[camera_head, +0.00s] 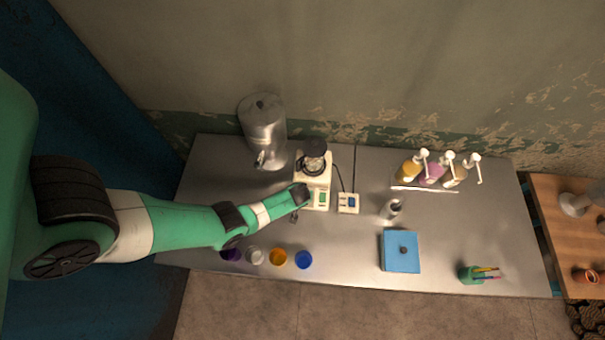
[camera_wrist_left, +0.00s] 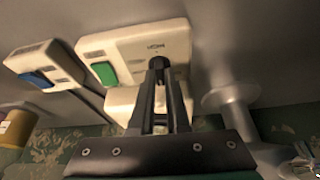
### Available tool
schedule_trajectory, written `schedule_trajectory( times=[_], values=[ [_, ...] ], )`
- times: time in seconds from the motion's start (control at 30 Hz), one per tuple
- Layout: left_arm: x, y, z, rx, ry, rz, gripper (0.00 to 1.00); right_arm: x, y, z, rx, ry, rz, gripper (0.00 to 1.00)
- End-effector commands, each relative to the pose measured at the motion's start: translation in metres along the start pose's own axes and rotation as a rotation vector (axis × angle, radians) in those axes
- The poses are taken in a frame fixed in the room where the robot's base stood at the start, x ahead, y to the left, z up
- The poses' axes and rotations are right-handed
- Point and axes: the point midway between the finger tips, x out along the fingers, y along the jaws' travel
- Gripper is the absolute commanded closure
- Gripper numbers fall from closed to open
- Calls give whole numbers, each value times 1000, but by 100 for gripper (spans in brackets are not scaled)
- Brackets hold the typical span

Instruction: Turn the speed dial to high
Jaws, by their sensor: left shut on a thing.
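A white blender-like machine (camera_head: 317,197) with a dark round top stands near the middle of the table. Its base (camera_wrist_left: 128,42) has a green switch (camera_wrist_left: 104,72) and a small dark dial (camera_wrist_left: 182,68) on the front panel in the left wrist view. A faint label, seemingly ending in "IGH", is printed beyond the dial. My left gripper (camera_head: 304,192) reaches the front of the machine from the left. Its fingertips (camera_wrist_left: 165,66) are closed around the dial, covering much of it. The dial's pointer cannot be made out. My right gripper is not in view.
A white box with a blue switch (camera_head: 348,203) sits right of the machine. A steel dispenser (camera_head: 263,126) stands behind-left. Several small cups (camera_head: 278,257) line the front edge. A blue box (camera_head: 401,251), a metal cup (camera_head: 391,208) and pump bottles (camera_head: 433,173) are to the right.

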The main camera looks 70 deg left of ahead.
Motion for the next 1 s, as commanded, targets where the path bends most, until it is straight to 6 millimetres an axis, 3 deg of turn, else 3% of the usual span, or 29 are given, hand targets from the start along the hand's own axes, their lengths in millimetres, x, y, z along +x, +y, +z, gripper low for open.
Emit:
schedule_trajectory(
  times=[0.57, 1.0],
  values=[
    [0, -5, -2, 428, 1, 180, 100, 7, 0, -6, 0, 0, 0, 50],
    [4, -8, -3, 814, 1, 341, 100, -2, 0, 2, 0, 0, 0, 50]
  ],
)
